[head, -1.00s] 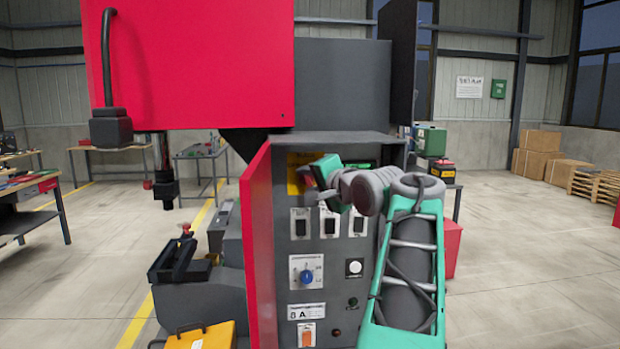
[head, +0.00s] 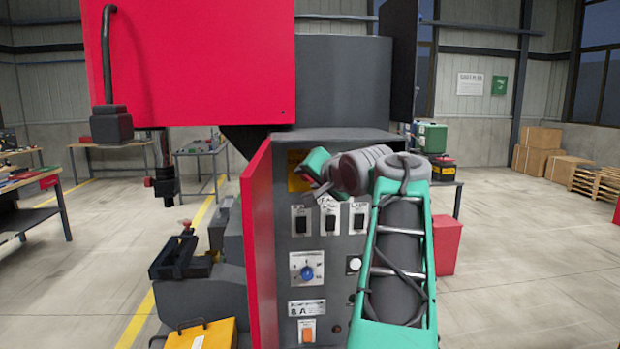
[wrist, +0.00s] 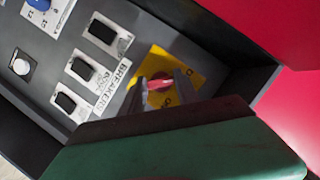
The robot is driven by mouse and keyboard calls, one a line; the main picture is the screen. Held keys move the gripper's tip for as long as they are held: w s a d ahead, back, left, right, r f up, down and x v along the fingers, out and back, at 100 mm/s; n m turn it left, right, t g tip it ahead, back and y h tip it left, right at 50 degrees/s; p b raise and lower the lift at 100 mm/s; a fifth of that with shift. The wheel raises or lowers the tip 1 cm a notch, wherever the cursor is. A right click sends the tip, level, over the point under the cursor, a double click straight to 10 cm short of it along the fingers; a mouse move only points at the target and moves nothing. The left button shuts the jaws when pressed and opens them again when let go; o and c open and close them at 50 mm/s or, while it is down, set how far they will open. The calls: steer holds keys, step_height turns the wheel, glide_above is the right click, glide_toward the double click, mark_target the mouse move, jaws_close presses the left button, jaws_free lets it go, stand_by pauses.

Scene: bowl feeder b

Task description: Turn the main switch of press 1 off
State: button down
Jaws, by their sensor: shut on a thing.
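The main switch is a red handle (wrist: 160,84) on a yellow plate (wrist: 186,67) in the wrist view. In the head view a bit of the yellow plate (head: 296,180) shows at the top left of the press's grey control panel (head: 325,262). My gripper (wrist: 161,88) is at the plate with its grey fingers on both sides of the red handle, shut on it. In the head view my arm hides the handle and the fingertips. The handle's exact angle is hard to tell.
Breaker switches (head: 330,222) sit just below the plate, with a blue knob (head: 307,272) and an orange switch (head: 307,335) lower down. The open red door (head: 257,245) stands close on the left. A red box (head: 446,245) stands on the floor at right.

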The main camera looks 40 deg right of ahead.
steer(key=shift+f, duration=0.1)
steer(key=c, duration=0.9)
jaws_free()
steer(key=b+v, duration=0.1)
steer(key=v, duration=0.7)
